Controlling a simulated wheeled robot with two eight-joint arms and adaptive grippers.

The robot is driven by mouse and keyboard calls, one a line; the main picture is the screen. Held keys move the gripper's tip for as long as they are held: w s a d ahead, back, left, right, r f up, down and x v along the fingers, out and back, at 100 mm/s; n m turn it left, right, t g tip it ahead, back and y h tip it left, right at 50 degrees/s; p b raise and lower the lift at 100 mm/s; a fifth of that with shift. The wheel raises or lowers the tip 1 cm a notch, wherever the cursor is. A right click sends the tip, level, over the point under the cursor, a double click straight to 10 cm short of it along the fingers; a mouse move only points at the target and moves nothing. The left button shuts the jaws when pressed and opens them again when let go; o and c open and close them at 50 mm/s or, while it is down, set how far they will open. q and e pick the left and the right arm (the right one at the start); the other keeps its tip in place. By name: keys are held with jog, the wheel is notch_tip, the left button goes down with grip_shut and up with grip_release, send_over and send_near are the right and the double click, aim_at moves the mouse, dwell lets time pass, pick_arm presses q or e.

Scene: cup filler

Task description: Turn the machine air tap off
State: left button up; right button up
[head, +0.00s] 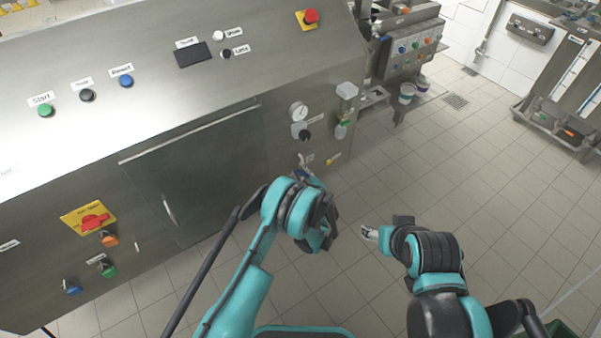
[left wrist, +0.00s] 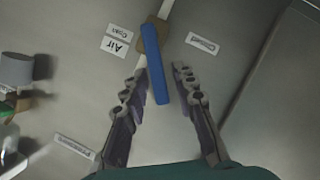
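The air tap shows in the left wrist view as a long blue lever (left wrist: 155,68) on a brass-coloured body, beside a label reading "Air". The lever points down the picture, slightly tilted. My left gripper (left wrist: 160,74) is open, with one finger on each side of the lever's lower part; I cannot tell whether either touches it. In the head view the tap (head: 304,173) is small and partly hidden behind my left gripper (head: 328,222). My right gripper (head: 370,233) hangs over the floor, away from the machine; its opening is unclear.
The steel machine panel (head: 190,170) carries a gauge (head: 299,111), a black knob (head: 305,135) and several buttons. A grey cylindrical knob (left wrist: 16,70) stands out left of the tap in the left wrist view. Tiled floor (head: 430,160) to the right is clear.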

pick_arm(q)
notch_tip(320, 180, up, 10)
jog(key=shift+r, duration=0.1)
dwell(0.6)
